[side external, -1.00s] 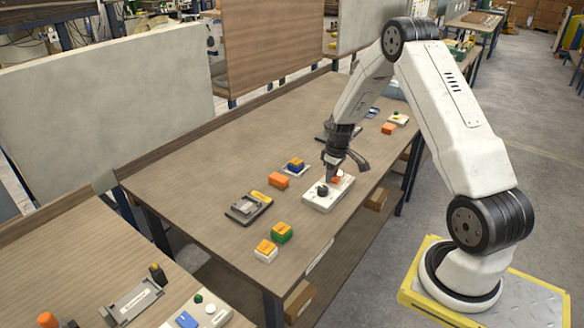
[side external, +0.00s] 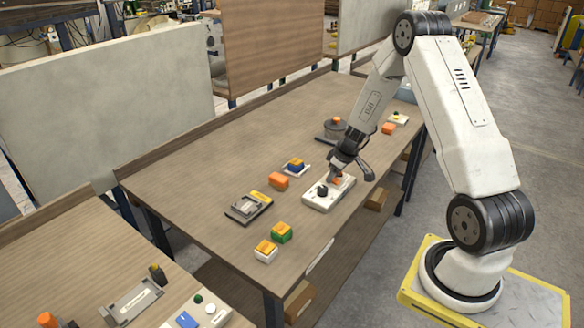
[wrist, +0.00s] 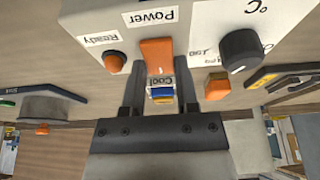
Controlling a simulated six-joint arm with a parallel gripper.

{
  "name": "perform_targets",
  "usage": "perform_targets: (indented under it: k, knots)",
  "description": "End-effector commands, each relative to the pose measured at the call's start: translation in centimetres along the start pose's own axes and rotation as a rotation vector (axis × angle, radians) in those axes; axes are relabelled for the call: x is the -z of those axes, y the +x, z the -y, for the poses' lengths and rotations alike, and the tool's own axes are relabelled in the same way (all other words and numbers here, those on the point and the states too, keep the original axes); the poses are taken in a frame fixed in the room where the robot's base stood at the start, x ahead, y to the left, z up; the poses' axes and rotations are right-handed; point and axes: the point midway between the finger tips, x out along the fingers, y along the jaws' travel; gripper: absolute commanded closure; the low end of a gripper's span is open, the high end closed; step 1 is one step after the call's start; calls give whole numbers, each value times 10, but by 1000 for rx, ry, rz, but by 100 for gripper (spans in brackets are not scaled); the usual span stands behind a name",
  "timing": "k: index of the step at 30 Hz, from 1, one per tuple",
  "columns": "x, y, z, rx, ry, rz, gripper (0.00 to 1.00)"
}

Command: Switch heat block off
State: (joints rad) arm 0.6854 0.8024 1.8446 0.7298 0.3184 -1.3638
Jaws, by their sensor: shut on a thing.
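A white control box (side external: 318,205) sits near the right edge of the table. In the wrist view the box (wrist: 85,12) shows labels "Power", "Ready" and "°C", a round orange Ready lamp (wrist: 114,62) and a black dial (wrist: 240,50). An orange Power switch (wrist: 157,52) stands out between my fingers. My gripper (wrist: 157,70) is shut on this switch, one finger on each side. In the side view my gripper (side external: 336,176) is tilted over the box, next to its black dial (side external: 322,190). A small label reading "Cool" shows beneath the switch.
A dark round device (side external: 335,130) with an orange top stands behind my gripper. The table's far left is clear.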

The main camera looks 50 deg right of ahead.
Motion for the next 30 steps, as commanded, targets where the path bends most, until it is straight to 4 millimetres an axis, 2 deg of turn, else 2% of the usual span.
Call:
perform_targets:
  k: [1, 18, 19, 20, 30]
  knots:
    - [2, 0, 4, 9, -5, -8, 100]
    - [1, -1, 3, 0, -5, -37, 100]
    - [1, -1, 2, 0, -5, -37, 59]
    - [1, -1, 2, 0, -5, -37, 49]
    - [0, -1, 0, -4, -2, -36, 47]
